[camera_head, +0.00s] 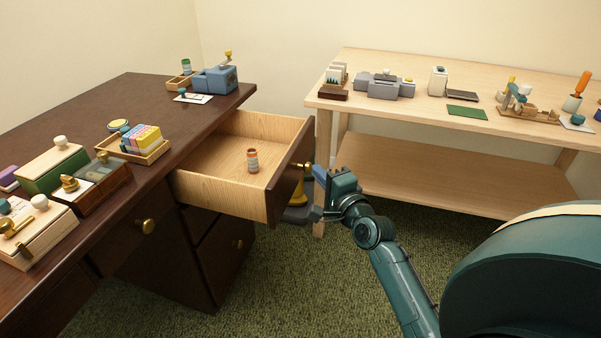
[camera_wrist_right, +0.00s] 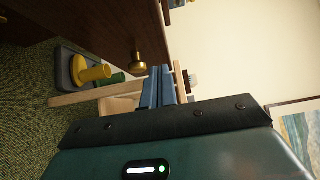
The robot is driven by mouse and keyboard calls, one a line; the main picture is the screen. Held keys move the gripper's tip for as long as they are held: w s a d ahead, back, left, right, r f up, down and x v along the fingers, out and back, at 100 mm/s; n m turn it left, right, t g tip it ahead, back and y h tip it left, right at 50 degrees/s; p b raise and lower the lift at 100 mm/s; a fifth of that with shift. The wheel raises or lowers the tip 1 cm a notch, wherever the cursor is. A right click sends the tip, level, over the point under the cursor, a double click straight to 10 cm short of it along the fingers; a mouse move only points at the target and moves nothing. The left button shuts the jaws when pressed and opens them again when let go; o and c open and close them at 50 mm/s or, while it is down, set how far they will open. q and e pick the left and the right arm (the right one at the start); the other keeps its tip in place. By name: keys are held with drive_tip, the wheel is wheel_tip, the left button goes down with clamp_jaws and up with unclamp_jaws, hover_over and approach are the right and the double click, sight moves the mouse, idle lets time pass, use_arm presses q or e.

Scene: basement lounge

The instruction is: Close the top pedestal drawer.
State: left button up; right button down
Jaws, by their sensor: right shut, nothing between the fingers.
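The top pedestal drawer (camera_head: 215,165) is pulled well out of the dark wooden desk (camera_head: 110,100). In the right wrist view, the blue fingers of my right gripper (camera_wrist_right: 158,88) are together and empty, close to the brass knob (camera_wrist_right: 138,63) on the dark drawer front (camera_wrist_right: 105,30). I cannot tell whether they touch it. My left gripper is not in view.
A pale workbench (camera_head: 400,105) with a lower shelf (camera_head: 440,175) stands at right, bearing tools and boxes. Boxes and trays sit on the desk. A grey base with a yellow piece (camera_wrist_right: 92,75) is beyond the drawer front. Green carpet (camera_head: 290,290) is open in front.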

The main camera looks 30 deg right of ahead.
sight(293, 160)
drive_tip(key=w+a, duration=0.1)
drive_tip(key=w, duration=0.1)
drive_tip(key=w+a, duration=0.1)
drive_tip(key=w, duration=0.1)
drive_tip(key=shift+w+a+b, duration=0.1)
drive_tip(key=shift+a+b, duration=0.2)
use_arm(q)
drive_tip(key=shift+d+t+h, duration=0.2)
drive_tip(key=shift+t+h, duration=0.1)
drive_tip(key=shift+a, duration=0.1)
use_arm(e)
drive_tip(key=shift+w, duration=0.1)
